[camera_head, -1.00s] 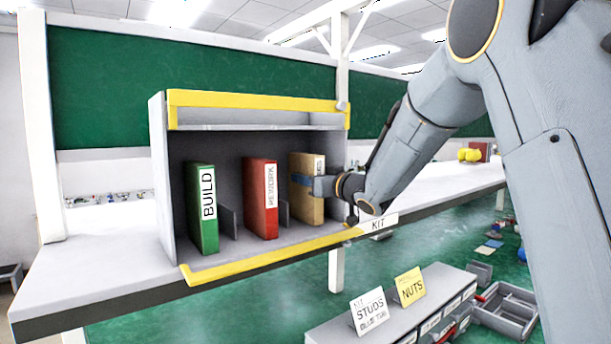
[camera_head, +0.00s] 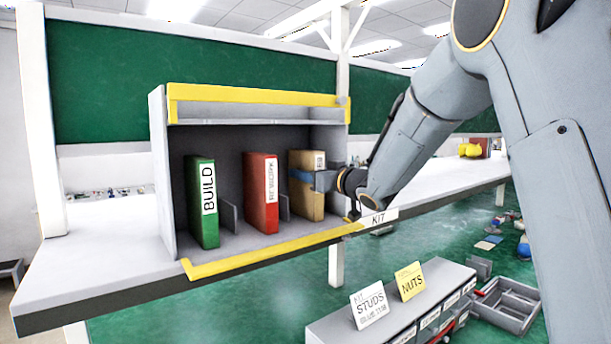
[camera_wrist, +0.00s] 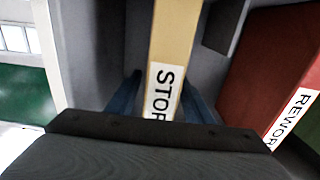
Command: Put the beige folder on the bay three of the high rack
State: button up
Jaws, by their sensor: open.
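The beige folder (camera_head: 307,208) stands upright in the right-hand bay of the grey rack (camera_head: 160,185), on the white counter. In the wrist view the folder (camera_wrist: 178,30) shows a white label reading "STOR", partly cut off by my gripper. My gripper (camera_head: 299,175) is open, with one blue finger on each side of the folder's spine. In the wrist view the fingers of my gripper (camera_wrist: 160,98) flank the folder; I cannot tell whether either touches it.
A green folder (camera_head: 203,225) marked BUILD fills the left bay and a red folder (camera_head: 261,205) the middle bay. Low dividers stand between bays. A yellow lip (camera_head: 260,254) runs along the rack's front. A low cabinet (camera_head: 400,325) with STUDS and NUTS signs stands below.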

jog(key=b+v, duration=0.3)
jog(key=v, duration=0.8)
jog(key=shift+s+d, duration=0.2)
